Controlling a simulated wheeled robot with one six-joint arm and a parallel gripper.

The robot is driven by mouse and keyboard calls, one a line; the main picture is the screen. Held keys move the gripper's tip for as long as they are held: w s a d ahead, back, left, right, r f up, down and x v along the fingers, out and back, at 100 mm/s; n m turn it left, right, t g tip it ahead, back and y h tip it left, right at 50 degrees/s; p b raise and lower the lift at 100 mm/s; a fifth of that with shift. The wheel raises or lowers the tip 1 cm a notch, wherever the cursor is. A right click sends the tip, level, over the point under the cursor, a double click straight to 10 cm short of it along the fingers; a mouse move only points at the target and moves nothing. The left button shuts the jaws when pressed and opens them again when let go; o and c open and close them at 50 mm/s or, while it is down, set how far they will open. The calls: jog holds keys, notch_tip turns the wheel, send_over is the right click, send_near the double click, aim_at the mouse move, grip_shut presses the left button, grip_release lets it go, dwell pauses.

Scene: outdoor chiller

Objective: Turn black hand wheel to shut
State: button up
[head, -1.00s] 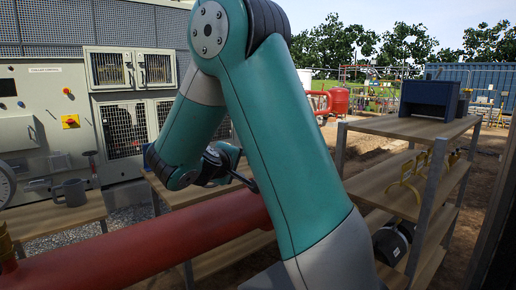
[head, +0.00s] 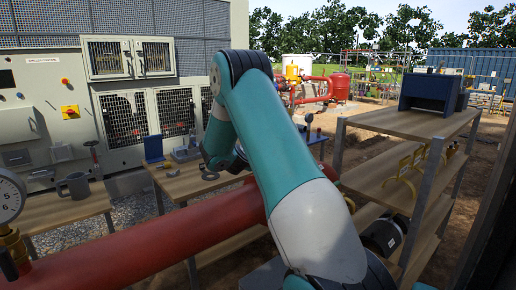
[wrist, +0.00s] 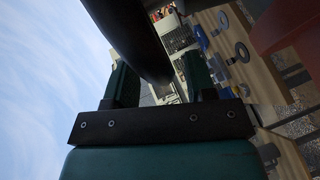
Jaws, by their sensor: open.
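In the wrist view, a thick black curved bar (wrist: 145,35) comes down from the top edge and crosses between my fingers. It looks like part of the black hand wheel's rim; the rest of the wheel is out of frame. My gripper (wrist: 157,72) is open, with one teal finger on each side of the bar. I cannot tell whether either finger touches it. In the head view, my arm hides most of the gripper, and I cannot make out the wheel there.
A thick red pipe (head: 150,238) crosses the foreground, with a pressure gauge (head: 9,196) at left. The chiller cabinet (head: 35,90) is behind. A shelf rack (head: 405,124) stands at right, carrying a blue box (head: 428,92).

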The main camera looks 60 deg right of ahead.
jog(key=shift+w+d+f, duration=0.15)
jog(key=shift+d, duration=0.35)
jog(key=c, duration=0.9)
